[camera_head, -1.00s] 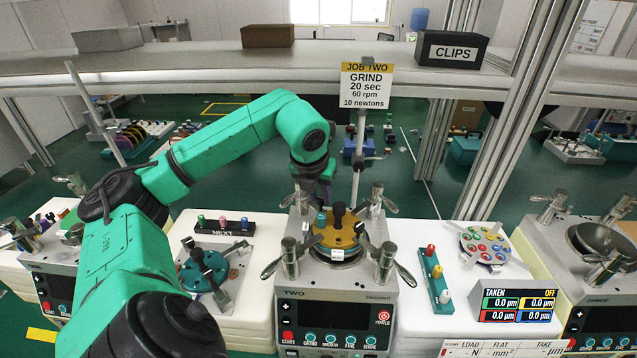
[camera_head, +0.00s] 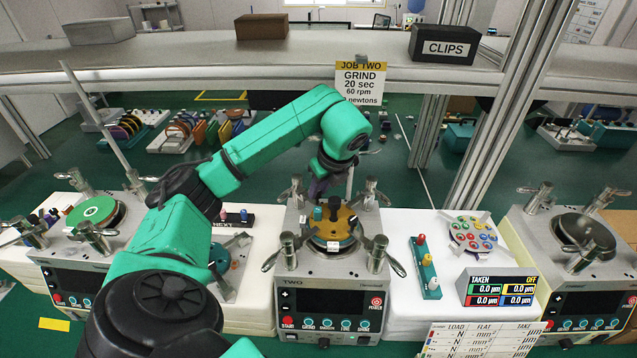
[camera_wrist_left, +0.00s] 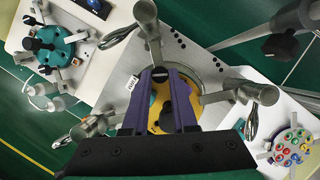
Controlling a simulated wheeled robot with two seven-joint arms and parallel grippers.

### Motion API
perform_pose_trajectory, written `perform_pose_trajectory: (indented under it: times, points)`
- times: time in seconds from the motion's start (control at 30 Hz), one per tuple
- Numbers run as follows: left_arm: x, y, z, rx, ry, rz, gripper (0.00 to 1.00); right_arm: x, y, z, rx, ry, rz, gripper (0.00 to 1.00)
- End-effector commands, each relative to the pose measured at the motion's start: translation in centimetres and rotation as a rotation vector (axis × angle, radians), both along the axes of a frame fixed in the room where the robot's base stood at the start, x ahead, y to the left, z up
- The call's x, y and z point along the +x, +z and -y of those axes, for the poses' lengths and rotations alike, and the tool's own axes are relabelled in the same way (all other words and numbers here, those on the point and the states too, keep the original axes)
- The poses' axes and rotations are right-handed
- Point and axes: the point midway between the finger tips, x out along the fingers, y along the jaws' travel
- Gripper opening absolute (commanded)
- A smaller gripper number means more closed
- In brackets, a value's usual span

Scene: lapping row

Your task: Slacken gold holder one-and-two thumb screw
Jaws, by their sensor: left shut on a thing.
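The gold holder (camera_head: 343,224) sits on the plate of machine TWO (camera_head: 330,262), with dark and teal knobs on top and white tags at its edge. It also shows in the left wrist view (camera_wrist_left: 155,123), partly hidden by my fingers. My left gripper (camera_head: 318,190) comes down at the holder's far side. Its purple fingers (camera_wrist_left: 160,72) are closed at the holder's rim, beside a white tag (camera_wrist_left: 132,82). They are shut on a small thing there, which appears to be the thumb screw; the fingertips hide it. My right gripper is not in view.
Metal clamp posts with levers (camera_head: 377,250) stand around the plate. A teal rack with coloured pegs (camera_head: 427,268) and a disc with coloured pieces (camera_head: 473,234) lie to the right. A teal holder (camera_wrist_left: 57,48) lies on the neighbouring white top. A shelf (camera_head: 230,68) runs behind.

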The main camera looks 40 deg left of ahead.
Motion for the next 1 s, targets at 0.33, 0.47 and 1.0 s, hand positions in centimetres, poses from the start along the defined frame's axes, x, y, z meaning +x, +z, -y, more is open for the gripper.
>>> perform_pose_trajectory:
  times: [0.33, 0.47, 1.0]
  points:
    - [0.15, 0.09, 0.03, -0.001, 0.141, 0.0, 0.0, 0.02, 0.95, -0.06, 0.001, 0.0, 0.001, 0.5]
    - [0.15, 0.03, 0.02, -0.001, 0.157, 0.0, 0.0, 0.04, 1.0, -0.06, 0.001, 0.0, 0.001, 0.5]
    - [0.14, -0.03, 0.02, -0.001, 0.16, -0.001, 0.56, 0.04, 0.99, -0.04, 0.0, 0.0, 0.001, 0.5]
